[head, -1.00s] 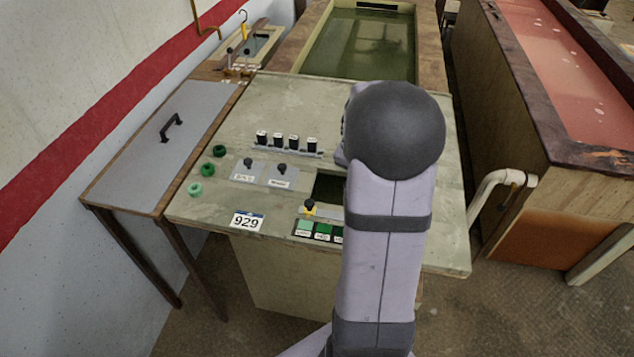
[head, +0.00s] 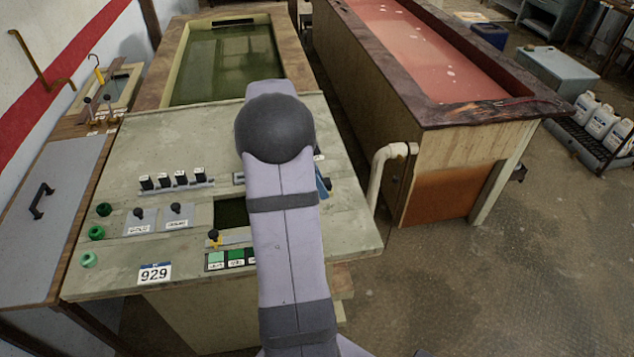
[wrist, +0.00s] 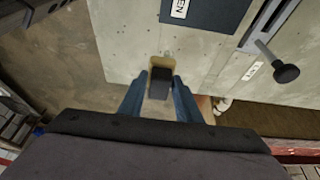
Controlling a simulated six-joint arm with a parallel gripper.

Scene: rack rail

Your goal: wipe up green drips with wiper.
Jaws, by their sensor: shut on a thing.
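In the wrist view my gripper (wrist: 160,88) has its two blue fingers closed on a small black block, which looks like the handle of the wiper (wrist: 160,78). A pale tan end shows just beyond it. The wiper is over the grey-green worktop (wrist: 120,35) near its edge; I cannot tell whether it touches. In the head view my arm hides most of the gripper; a blue part of it shows at the arm's right side. I cannot make out any green drips on the worktop.
A row of black switches (head: 175,181), knobs, green rings (head: 96,232) and a dark opening (head: 230,212) lie left of my arm. A lever with a black knob (wrist: 286,73) stands right in the wrist view. A green-liquid tank (head: 222,62) is behind, a red one (head: 425,45) right.

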